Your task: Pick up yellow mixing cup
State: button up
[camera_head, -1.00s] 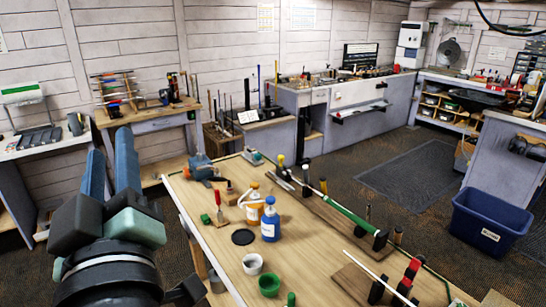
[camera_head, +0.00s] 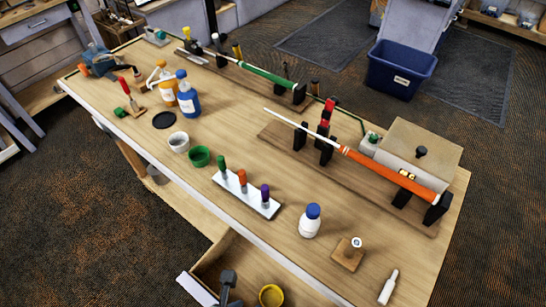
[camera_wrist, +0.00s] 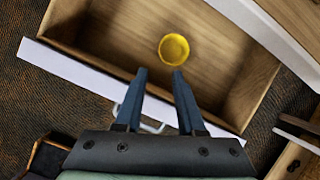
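The yellow mixing cup (camera_head: 271,295) sits in an open wooden drawer (camera_head: 228,257) below the workbench, at the bottom of the head view. In the wrist view the yellow cup (camera_wrist: 174,49) shows from above as a round yellow rim in the drawer (camera_wrist: 225,75). My gripper (camera_wrist: 160,76) is open and empty. Its two blue-grey fingers reach over the drawer's front edge, with the cup ahead of the fingertips and slightly toward the right finger. The cup is not between the fingers. The height of the fingers above it is hard to tell.
The drawer's white front (camera_wrist: 75,72) and pale handle lie under the fingers. The drawer floor around the cup is clear.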

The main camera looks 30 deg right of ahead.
aim_at(261, 296)
jog(key=x, duration=1.1)
jog(key=shift+w+d+r, duration=0.15)
jog(key=shift+w+d, duration=0.05)
grip_shut()
